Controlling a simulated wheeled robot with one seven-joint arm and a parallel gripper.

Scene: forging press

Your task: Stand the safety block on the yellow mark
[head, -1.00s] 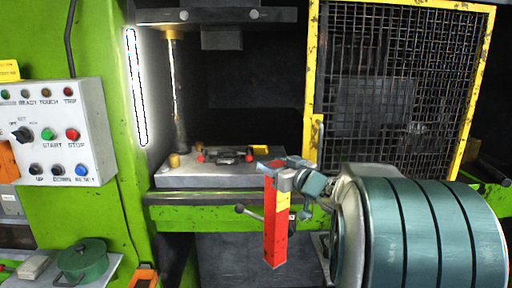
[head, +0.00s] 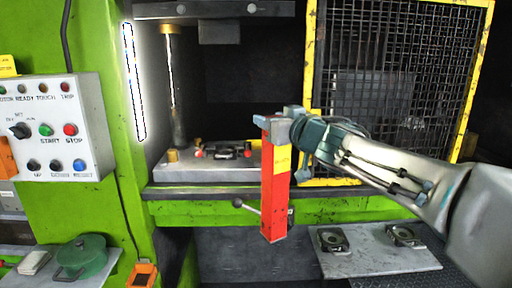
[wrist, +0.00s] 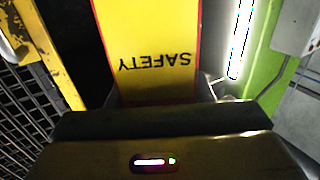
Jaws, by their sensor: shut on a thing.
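The safety block (head: 275,205) is a tall red bar with a yellow label, hanging upright in front of the press opening. My gripper (head: 272,122) is shut on its upper end. In the wrist view the block (wrist: 150,50) shows its yellow face with SAFETY upside down, between my fingers. The press bed (head: 200,172) is a grey plate behind the block. The block looks apart from the bed, with its lower end in front of the green front beam. I cannot make out the yellow mark on the bed; the block and gripper cover the bed's right part.
A yellow-framed mesh guard (head: 400,80) stands right of the opening. A lever with a black knob (head: 238,202) sticks out by the block. A die part (head: 225,152) lies on the bed near a guide column (head: 175,90). A grey shelf (head: 375,262) is lower right.

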